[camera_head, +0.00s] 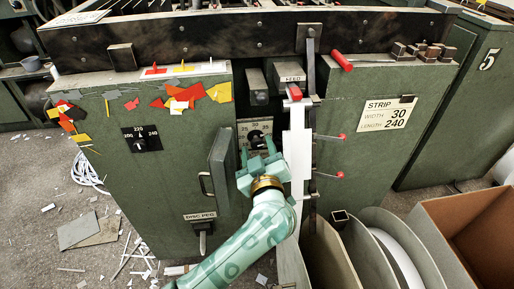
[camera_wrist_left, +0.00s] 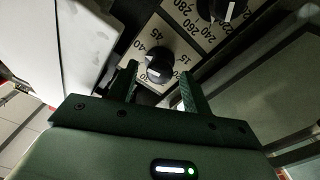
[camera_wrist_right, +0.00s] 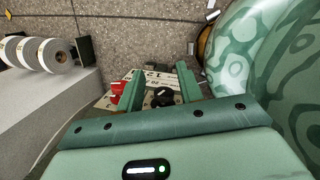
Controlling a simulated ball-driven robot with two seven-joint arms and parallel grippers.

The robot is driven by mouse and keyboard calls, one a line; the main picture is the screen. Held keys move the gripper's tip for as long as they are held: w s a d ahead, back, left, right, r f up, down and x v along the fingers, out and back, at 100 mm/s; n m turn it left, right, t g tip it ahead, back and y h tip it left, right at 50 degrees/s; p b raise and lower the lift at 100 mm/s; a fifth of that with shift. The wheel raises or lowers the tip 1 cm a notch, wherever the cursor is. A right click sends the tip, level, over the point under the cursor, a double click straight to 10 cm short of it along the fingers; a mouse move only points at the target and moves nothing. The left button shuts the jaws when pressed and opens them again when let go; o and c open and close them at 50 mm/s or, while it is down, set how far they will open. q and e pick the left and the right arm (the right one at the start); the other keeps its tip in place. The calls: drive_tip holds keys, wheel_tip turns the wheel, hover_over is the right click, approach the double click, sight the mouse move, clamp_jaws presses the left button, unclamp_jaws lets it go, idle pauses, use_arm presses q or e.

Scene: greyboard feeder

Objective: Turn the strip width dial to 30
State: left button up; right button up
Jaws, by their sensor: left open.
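The strip width dial is a black round knob (camera_head: 256,138) on a white number plate, in a recess of the green machine. It also shows in the left wrist view (camera_wrist_left: 160,66), with a white mark on it and 40 and 45 readable around it. I cannot read its setting surely. My left gripper (camera_head: 258,160) is open just in front of the dial; its two fingers (camera_wrist_left: 158,84) are apart, near the knob's lower sides. I cannot tell if they touch it. My right gripper (camera_wrist_right: 158,88) shows only in its own wrist view, open and empty.
A sign (camera_head: 388,114) reads strip width 30, length 240. A second dial (camera_head: 141,140) is farther left. Bins (camera_head: 335,255) stand at lower right.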

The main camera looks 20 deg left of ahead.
drive_tip(key=shift+w, duration=0.1)
use_arm(q)
drive_tip(key=c, duration=1)
use_arm(e)
drive_tip(key=shift+r, duration=0.1)
use_arm(q)
drive_tip(key=shift+r, duration=0.1)
